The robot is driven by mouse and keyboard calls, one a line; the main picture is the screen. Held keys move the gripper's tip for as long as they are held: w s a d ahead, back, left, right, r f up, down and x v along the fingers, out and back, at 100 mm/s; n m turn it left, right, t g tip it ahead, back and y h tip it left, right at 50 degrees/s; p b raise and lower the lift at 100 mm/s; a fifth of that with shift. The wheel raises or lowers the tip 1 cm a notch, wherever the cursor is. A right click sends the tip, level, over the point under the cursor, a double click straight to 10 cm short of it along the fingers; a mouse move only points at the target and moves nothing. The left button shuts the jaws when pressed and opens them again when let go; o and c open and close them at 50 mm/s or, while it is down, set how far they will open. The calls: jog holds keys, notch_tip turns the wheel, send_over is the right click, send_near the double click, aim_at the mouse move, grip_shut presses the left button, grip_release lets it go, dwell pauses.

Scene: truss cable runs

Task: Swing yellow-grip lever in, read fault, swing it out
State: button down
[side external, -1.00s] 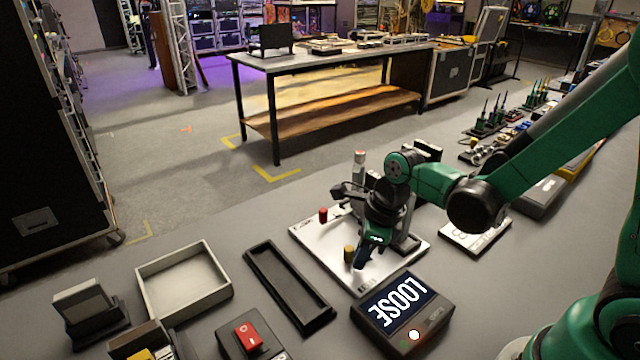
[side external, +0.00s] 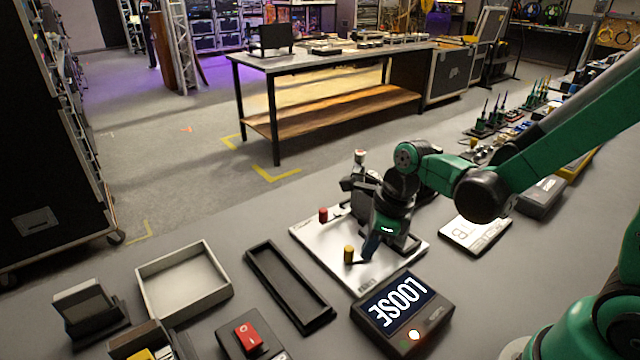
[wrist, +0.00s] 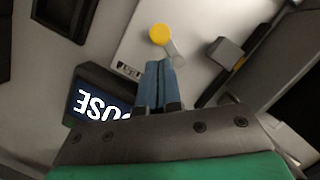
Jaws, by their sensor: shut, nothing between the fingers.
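The yellow-grip lever (side external: 348,254) stands on a white plate (side external: 318,254) in the side view. It also shows in the wrist view, its yellow knob (wrist: 160,34) just beyond my fingertips. My gripper (side external: 368,250) is shut and empty, with its blue fingers pointing down just right of the yellow grip. In the wrist view the closed fingers (wrist: 160,72) appear close to the lever, with a small gap. A display box (side external: 402,310) in front of the plate reads "LOOSE". A red-grip lever (side external: 323,215) stands at the plate's far left side.
A black narrow tray (side external: 290,287) and an open grey box (side external: 184,284) lie to the left. A red rocker switch (side external: 249,337) is at the front. A white lettered block (side external: 475,232) lies to the right. Bare table surrounds the plate's left side.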

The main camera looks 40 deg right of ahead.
jog(key=a+v, duration=0.1)
jog(key=v, duration=0.8)
jog(key=shift+s, duration=0.3)
jog(key=shift+a+r, duration=0.1)
